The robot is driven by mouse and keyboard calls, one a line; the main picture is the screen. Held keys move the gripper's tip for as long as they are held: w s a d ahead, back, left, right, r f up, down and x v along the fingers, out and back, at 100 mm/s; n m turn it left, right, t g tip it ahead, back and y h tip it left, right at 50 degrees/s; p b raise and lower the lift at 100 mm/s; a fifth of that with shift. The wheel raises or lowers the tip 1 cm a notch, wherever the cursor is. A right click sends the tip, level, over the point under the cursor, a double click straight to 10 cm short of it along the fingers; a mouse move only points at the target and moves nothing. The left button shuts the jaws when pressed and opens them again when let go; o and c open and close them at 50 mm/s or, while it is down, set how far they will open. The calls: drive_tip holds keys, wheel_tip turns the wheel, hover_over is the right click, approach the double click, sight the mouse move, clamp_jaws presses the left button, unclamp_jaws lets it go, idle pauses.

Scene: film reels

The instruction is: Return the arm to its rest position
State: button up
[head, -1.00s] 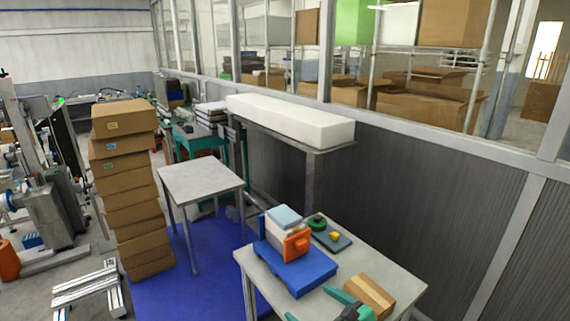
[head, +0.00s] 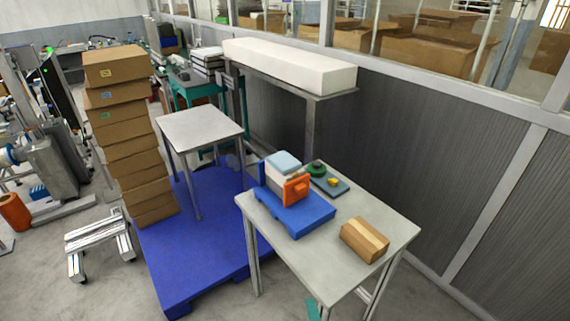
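Only a small teal tip of my gripper (head: 313,309) shows, low at the bottom edge in front of the near table. The rest of it is out of frame, so its opening and anything between its fingers are hidden. The near grey table (head: 345,275) carries a blue tray (head: 316,222) with a stack of light blocks (head: 284,164) and an orange piece (head: 297,188) on it. A brown block (head: 364,240) lies at the table's right side, apart from the gripper tip.
A green round piece (head: 316,169) and a dark plate with a yellow piece (head: 334,182) sit at the table's back. A second grey table (head: 199,127) stands behind on a blue platform (head: 190,255). Stacked cartons (head: 128,148) stand left.

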drive_tip(key=s+a+f+n+h, duration=0.2)
drive_tip(key=s+n, duration=0.6)
drive_tip(key=s, duration=0.5)
drive_tip(key=s+a+r+n+t, duration=0.1)
drive_tip(key=s+a+r+n, duration=0.1)
drive_tip(key=s+n, duration=0.3)
drive_tip(key=s+a+r+n+t, duration=0.1)
drive_tip(key=s+a+r+n, duration=0.1)
drive_tip(key=s+r+n, duration=0.2)
drive_tip(key=s+n, duration=0.2)
drive_tip(key=s, duration=0.2)
drive_tip(key=shift+s+r+y, duration=0.15)
drive_tip(key=shift+r+y, duration=0.15)
